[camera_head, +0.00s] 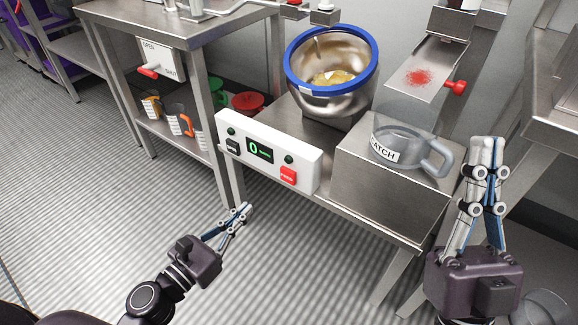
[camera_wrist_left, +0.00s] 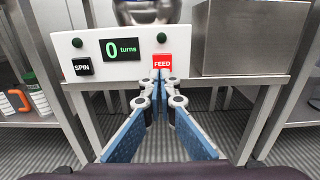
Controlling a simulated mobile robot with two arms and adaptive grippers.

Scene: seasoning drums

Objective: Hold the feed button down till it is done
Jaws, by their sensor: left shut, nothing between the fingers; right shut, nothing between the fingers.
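The red feed button (camera_head: 288,176) is on the right of a white control panel (camera_head: 270,135). It also shows in the left wrist view (camera_wrist_left: 162,62), labelled FEED. A dark spin button (camera_head: 232,146) and a green display (camera_head: 260,150) are on the same panel; in the left wrist view the display (camera_wrist_left: 121,49) reads 0 turns. My left gripper (camera_head: 246,207) is shut and empty, below and in front of the panel. In the left wrist view its fingertips (camera_wrist_left: 156,76) overlap the feed button's lower edge; contact cannot be told. My right gripper (camera_head: 487,140) is shut and empty at the right.
A steel drum with a blue rim (camera_head: 290,60) holds yellowish food behind the panel. A clear BATCH jug (camera_head: 400,148) stands on a steel box (camera_head: 385,190) to the right. A chute (camera_head: 425,70) bears red powder and has a red knob (camera_head: 456,87).

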